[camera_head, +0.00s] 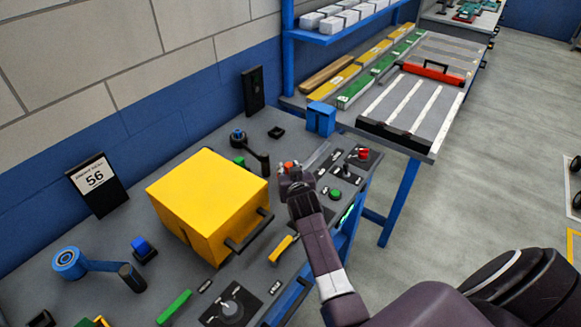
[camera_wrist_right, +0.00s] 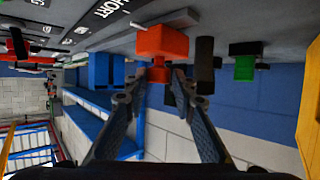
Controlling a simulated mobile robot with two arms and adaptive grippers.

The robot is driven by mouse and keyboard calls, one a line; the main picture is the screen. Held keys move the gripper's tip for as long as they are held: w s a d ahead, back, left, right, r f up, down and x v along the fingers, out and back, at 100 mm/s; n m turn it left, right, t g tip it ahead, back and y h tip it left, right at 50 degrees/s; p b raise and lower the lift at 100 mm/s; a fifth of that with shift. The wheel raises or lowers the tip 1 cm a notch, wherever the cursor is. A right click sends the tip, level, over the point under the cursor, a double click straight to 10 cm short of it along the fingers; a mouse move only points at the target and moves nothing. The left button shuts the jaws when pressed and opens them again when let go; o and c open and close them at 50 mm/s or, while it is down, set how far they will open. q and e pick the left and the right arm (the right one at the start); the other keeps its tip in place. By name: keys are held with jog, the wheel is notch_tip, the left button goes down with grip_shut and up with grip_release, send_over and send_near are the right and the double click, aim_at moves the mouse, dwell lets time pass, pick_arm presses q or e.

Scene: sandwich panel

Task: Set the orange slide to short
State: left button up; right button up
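The orange slide (camera_wrist_right: 162,42) stands out from the panel at the top centre of the right wrist view. In the head view a small part of it (camera_head: 287,166) shows beside my right gripper (camera_head: 296,180). My left gripper is not in view.
A black control plate with a red knob (camera_head: 363,153) and a green button (camera_head: 335,194) are to the right. A green knob (camera_wrist_right: 244,66) and a dark post (camera_wrist_right: 204,62) are close beside the slide.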

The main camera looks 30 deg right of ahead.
jog(key=o, duration=0.3)
jog(key=shift+a, duration=0.2)
jog(key=shift+o, duration=0.2)
jog(key=shift+s+a+r, duration=0.1)
jog(key=shift+s+r, duration=0.05)
jog(key=shift+s, duration=0.4)
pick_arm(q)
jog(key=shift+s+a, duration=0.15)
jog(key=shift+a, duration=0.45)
pick_arm(e)
jog(key=v, duration=0.6)
jog(key=shift+a, duration=0.2)
jog(key=shift+s, duration=0.1)
